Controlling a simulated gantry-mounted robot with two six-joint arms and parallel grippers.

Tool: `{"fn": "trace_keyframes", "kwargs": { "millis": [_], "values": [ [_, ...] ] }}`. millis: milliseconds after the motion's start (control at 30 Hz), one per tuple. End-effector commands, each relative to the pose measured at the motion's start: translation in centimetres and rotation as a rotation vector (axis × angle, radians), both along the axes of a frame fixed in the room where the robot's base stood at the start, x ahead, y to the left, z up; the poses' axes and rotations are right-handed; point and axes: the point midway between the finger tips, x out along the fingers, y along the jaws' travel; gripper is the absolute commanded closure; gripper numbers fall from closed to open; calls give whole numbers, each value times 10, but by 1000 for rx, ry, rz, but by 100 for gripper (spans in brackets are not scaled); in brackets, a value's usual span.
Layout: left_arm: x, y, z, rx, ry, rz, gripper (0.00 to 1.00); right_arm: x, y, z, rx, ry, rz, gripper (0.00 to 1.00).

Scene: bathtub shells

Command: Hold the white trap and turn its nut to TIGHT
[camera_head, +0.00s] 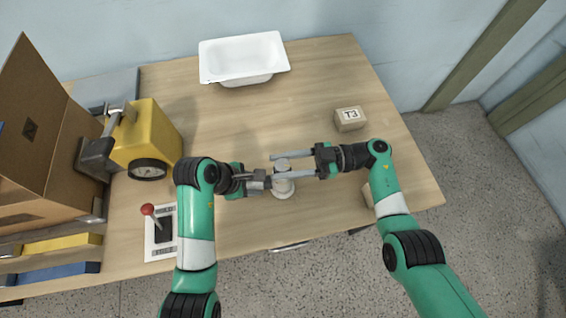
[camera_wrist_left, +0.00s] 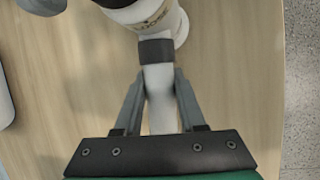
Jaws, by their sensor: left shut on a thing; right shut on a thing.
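The white trap (camera_head: 283,188) stands on the wooden table between my two grippers. In the left wrist view its white pipe (camera_wrist_left: 159,105) runs between my left fingers, with a dark collar (camera_wrist_left: 157,50) above them. My left gripper (camera_head: 262,181) is shut on this pipe from the left. My right gripper (camera_head: 276,166) reaches in from the right, its two fingers shut around the nut (camera_head: 282,164) at the trap's top. In the left wrist view, partly readable lettering like "LOOSE" shows on the white body (camera_wrist_left: 147,20). The TIGHT mark is not visible.
A white tub (camera_head: 243,60) stands at the back. A block marked T3 (camera_head: 350,119) is right of centre. A yellow machine (camera_head: 150,130), a cardboard box (camera_head: 50,150) and a red-knobbed lever on a plate (camera_head: 160,232) are at left. The table's middle back is clear.

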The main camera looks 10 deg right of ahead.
Motion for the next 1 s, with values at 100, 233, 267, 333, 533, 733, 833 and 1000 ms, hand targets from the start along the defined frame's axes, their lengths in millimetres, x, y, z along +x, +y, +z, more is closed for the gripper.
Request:
{"fn": "trace_keyframes", "kwargs": {
  "millis": [100,233,267,333,533,733,833,1000],
  "values": [
    [0,0,0,-1,0,-1,100,-1,0,-2,-2,3,5,100],
    [0,0,0,-1,0,0,100,-1,0,-2,-2,4,4,100],
    [0,0,0,-1,-1,0,100,-1,0,-2,-2,4,4,100],
    [0,0,0,-1,-1,0,100,-1,0,-2,-2,4,4,47],
    [0,0,0,-1,-1,0,100,-1,0,-1,-1,3,4,24],
    [0,0,0,0,-1,1,100,-1,0,0,0,2,4,24],
    [0,0,0,0,-1,1,100,0,-6,0,0,2,1,24],
    [0,0,0,0,-1,1,100,-2,-36,0,0,4,-1,24]
  ]
}}
